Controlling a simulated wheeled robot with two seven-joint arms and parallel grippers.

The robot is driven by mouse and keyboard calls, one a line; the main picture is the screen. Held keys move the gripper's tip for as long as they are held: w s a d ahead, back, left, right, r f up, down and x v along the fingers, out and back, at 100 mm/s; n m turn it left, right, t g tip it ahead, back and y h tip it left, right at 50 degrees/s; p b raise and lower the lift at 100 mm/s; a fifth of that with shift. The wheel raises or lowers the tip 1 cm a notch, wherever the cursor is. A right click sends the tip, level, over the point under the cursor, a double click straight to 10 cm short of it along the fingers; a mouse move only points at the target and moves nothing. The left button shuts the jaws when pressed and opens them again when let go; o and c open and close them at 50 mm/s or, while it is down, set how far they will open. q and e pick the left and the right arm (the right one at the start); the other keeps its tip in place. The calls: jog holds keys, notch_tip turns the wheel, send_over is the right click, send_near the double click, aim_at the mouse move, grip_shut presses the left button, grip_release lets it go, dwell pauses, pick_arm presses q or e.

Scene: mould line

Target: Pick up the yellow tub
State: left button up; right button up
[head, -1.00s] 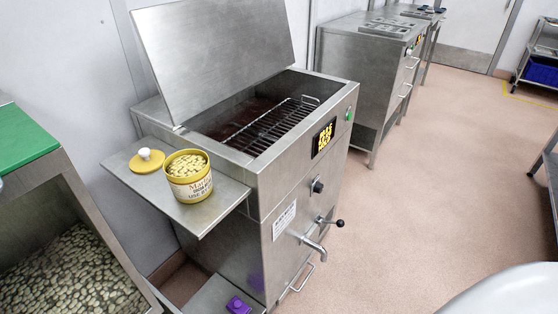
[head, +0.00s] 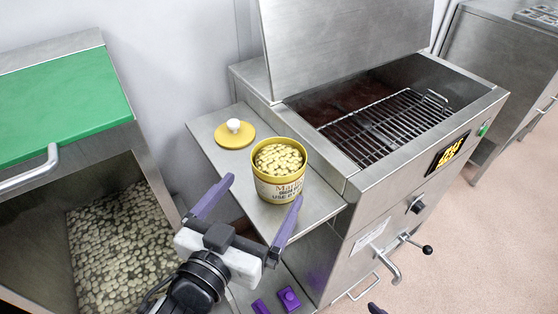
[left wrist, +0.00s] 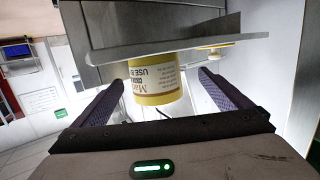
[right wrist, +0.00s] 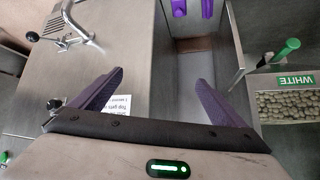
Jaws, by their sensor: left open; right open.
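The yellow tub (head: 279,172) stands upright on the steel side shelf of the vat, open and filled with pale pellets. Its printed label faces me. It also shows in the left wrist view (left wrist: 153,84), upside down and between the fingers. Its yellow lid (head: 234,134) with a white knob lies on the shelf behind it to the left. My left gripper (head: 248,207) is open and empty, its purple fingers pointing at the tub from the near side. I cannot tell whether they reach around it. My right gripper (right wrist: 150,85) is open and empty before the vat's front; only a purple tip shows in the head view.
The steel vat (head: 376,211) with raised lid and wire rack (head: 385,128) stands right of the shelf (head: 204,130). A bin of pellets with a green lid (head: 62,110) is at left. Purple pieces (head: 289,298) lie on a lower ledge.

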aim_at(287, 160)
pick_arm(q)
jog(key=shift+w+d, duration=0.5)
jog(key=shift+w, duration=0.2)
jog(key=shift+w+d+f, duration=0.15)
jog(key=shift+w, duration=0.1)
jog(key=x, duration=0.4)
jog(key=shift+d, duration=0.3)
jog(key=shift+w+d+f, duration=0.1)
jog(key=shift+w+d, duration=0.05)
jog(key=shift+w, duration=0.35)
jog(key=c, duration=1.4)
jog(key=shift+c, duration=0.5)
pick_arm(e)
jog(key=shift+s+d+f, duration=0.15)
jog(key=shift+s, duration=0.65)
